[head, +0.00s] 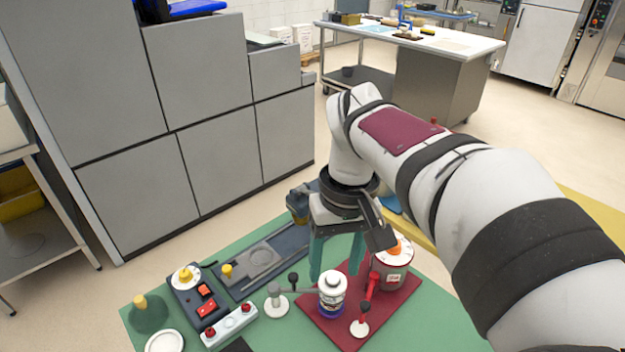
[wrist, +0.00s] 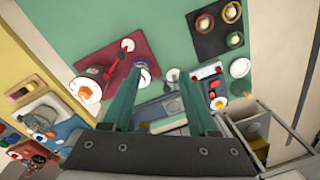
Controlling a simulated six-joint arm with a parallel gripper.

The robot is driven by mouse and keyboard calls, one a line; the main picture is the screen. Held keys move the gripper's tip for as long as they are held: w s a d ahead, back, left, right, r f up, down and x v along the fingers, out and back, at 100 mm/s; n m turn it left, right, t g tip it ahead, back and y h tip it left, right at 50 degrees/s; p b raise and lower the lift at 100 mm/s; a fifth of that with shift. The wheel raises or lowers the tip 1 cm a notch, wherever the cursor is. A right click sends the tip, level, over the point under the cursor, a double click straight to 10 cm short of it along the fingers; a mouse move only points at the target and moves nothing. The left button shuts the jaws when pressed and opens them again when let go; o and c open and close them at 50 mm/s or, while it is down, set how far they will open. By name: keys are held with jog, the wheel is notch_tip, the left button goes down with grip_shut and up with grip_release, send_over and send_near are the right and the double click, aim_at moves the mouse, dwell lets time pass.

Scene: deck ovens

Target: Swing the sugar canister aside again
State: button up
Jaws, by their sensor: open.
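A small canister (head: 332,294) with a white lid and a purple-blue base stands at the left part of a dark red mat (head: 311,317). A grey arm links it to a grey post (head: 275,301) at its left. I cannot read either label. My gripper (head: 337,268) is open and empty, pointing down above and behind the small canister. In the wrist view, the small canister (wrist: 144,75) lies by the left fingertip, partly hidden.
A dial box (head: 187,285), a white panel with red knobs (head: 230,326) and a grey slotted plate (head: 265,258) lie to the left. Black-knobbed hardware (head: 293,279) is near the post. Grey cabinets (head: 215,170) rise behind.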

aim_at(292, 275)
jog(key=w+a+f+n, duration=0.2)
jog(key=w+a+n, duration=0.5)
jog(key=w, duration=0.4)
jog(key=shift+m+h, duration=0.4)
jog(key=shift+m, duration=0.2)
jog(key=f, duration=1)
jog(key=a+f, duration=0.1)
jog(key=f, duration=0.4)
jog(key=shift+f, duration=0.35)
grip_shut()
jog(key=shift+r, duration=0.1)
